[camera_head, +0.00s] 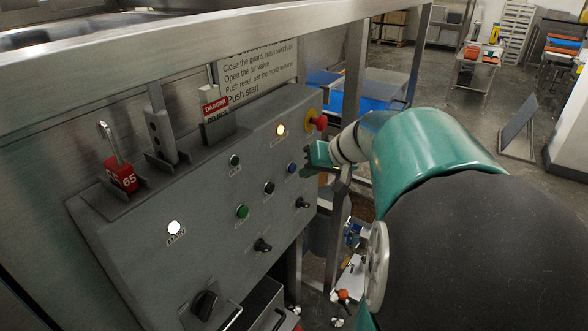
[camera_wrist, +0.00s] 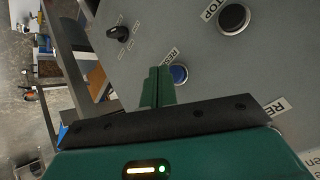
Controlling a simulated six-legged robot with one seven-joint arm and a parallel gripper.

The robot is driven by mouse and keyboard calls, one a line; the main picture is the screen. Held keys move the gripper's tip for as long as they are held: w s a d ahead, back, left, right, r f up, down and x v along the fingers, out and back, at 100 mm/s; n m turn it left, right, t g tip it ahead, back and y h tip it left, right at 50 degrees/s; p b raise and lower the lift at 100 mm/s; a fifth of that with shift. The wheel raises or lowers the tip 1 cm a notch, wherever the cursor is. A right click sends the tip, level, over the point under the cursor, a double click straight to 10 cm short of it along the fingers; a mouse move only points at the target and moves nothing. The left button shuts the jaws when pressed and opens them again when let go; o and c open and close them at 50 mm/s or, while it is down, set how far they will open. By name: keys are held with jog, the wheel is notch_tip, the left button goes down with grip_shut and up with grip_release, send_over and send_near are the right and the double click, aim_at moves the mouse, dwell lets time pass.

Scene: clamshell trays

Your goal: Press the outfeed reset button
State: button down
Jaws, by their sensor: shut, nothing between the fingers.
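The blue button (camera_head: 292,168) sits on the right part of the grey sloped control panel (camera_head: 150,265). In the wrist view the same blue button (camera_wrist: 180,74) has a label beside it starting "RES", partly covered by my fingers. No word "outfeed" is legible. My gripper (camera_head: 312,155) is at the panel's right edge, just right of and above the button in the head view. In the wrist view my gripper (camera_wrist: 158,72) is shut and empty, its fingertips right beside the button's edge. I cannot tell whether they touch the button or panel.
A black button (camera_wrist: 233,18) labelled STOP and a selector switch (camera_wrist: 118,33) are close by. A steel post (camera_head: 355,75) stands behind my gripper.

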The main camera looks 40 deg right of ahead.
jog(key=shift+w+a, duration=0.15)
jog(key=shift+w, duration=0.25)
jog(key=shift+w+a, duration=0.15)
jog(key=shift+w, duration=0.2)
dwell(0.7)
dwell(0.3)
jog(key=shift+s+d, duration=0.3)
jog(key=shift+s, duration=0.45)
jog(key=s, duration=0.1)
jog(key=s+d, duration=0.1)
jog(key=s, duration=0.2)
jog(key=shift+s+d, duration=0.35)
dwell(0.6)
